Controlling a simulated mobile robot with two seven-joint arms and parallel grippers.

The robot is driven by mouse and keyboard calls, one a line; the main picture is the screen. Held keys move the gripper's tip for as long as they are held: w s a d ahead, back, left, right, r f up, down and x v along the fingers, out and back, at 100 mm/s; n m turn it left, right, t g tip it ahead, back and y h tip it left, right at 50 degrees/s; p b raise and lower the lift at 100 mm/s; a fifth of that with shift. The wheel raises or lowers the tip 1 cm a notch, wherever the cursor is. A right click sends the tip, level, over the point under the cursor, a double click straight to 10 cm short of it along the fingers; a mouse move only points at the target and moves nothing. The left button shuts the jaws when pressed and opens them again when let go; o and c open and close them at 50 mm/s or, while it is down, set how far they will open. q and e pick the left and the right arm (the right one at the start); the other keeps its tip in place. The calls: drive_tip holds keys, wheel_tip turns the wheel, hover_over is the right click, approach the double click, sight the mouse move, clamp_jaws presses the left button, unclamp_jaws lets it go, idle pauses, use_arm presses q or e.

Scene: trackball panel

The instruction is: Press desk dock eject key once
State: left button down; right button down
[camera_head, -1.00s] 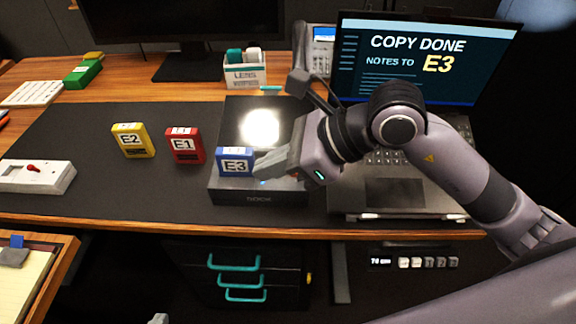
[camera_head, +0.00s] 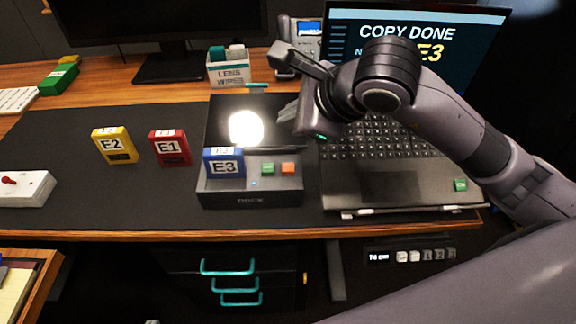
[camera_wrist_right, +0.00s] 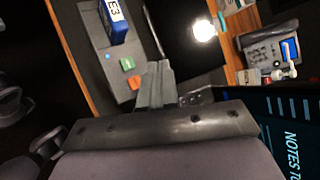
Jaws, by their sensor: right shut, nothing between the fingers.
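The black and grey dock (camera_head: 250,199) sits on the desk mat in front of a bright glare spot. A blue cartridge marked E3 (camera_head: 224,168) stands upright in its left part. To its right are a green key (camera_head: 268,169) and an orange key (camera_head: 288,168); I cannot read any lettering on them. They also show in the right wrist view, green (camera_wrist_right: 127,63) and orange (camera_wrist_right: 134,82). My right gripper (camera_head: 284,114) is shut and empty, above and behind the keys, apart from them. Its shut fingertips show in the wrist view (camera_wrist_right: 158,68). My left gripper is not in view.
A yellow cartridge E2 (camera_head: 115,145) and a red cartridge E1 (camera_head: 171,148) stand left of the dock. An open laptop (camera_head: 390,190) is close on the right, its screen reading COPY DONE. A wipes box (camera_head: 228,72) and a phone (camera_head: 308,32) stand behind.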

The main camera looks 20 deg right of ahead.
drive_tip(key=b, duration=0.5)
hover_over(291, 171)
wheel_tip(291, 171, down, 8)
drive_tip(key=shift+r, duration=0.15)
drive_tip(key=shift+f+b, duration=0.3)
drive_tip(key=shift+f, duration=0.1)
idle(1.4)
drive_tip(key=shift+f+b, duration=0.3)
drive_tip(key=shift+b, duration=0.35)
drive_tip(key=shift+f+b, duration=0.45)
drive_tip(key=shift+b, duration=0.1)
idle(0.3)
drive_tip(key=shift+r, duration=0.15)
idle(0.3)
drive_tip(key=shift+r+p, duration=0.4)
drive_tip(key=shift+r, duration=0.3)
drive_tip(key=shift+r, duration=0.1)
